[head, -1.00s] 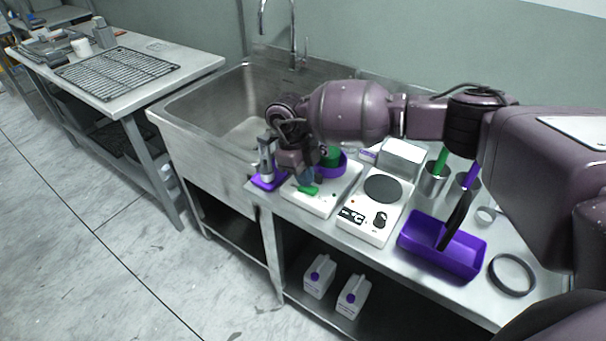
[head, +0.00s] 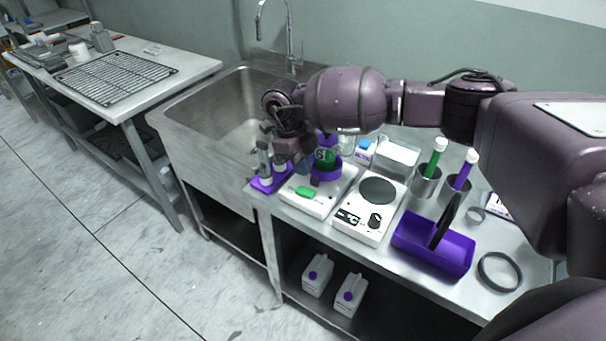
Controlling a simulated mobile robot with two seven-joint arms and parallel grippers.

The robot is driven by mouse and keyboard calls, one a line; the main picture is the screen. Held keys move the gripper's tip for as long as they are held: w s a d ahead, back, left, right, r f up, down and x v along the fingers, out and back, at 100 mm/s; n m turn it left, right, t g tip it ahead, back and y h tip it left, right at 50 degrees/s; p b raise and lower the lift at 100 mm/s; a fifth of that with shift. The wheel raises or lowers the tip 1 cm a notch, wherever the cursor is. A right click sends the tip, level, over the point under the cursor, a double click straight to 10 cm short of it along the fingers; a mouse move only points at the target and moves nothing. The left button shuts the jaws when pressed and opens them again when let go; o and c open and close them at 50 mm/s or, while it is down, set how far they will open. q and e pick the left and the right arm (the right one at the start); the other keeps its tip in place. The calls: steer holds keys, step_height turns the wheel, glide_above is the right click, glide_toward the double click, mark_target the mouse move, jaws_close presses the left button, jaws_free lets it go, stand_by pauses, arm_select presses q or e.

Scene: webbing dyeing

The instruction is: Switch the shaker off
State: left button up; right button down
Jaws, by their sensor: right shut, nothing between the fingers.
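The shaker (head: 318,208) is a white flat box on the steel bench, beside the sink. A green rocker switch (head: 306,192) sits on its front part; its on or off position is too small to tell. A purple ring holder (head: 328,174) with a green-filled vessel (head: 327,158) stands on the shaker's back part, partly hidden by my gripper. My right gripper (head: 309,171) is shut and empty, pointing down above the shaker, just behind the switch and apart from it. My left gripper is not in view.
A white hotplate (head: 362,222) with a dark knob stands right of the shaker. A purple stand with a small bottle (head: 265,172) is close on its left. A purple tray (head: 430,250), metal cups and a dark ring (head: 499,271) lie further right. The sink (head: 215,110) is at left.

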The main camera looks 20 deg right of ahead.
steer(key=w+a+b+v, duration=0.1)
steer(key=v, duration=0.8)
steer(key=shift+w, duration=0.3)
steer(key=shift+a+f, duration=0.1)
steer(key=shift+a, duration=0.05)
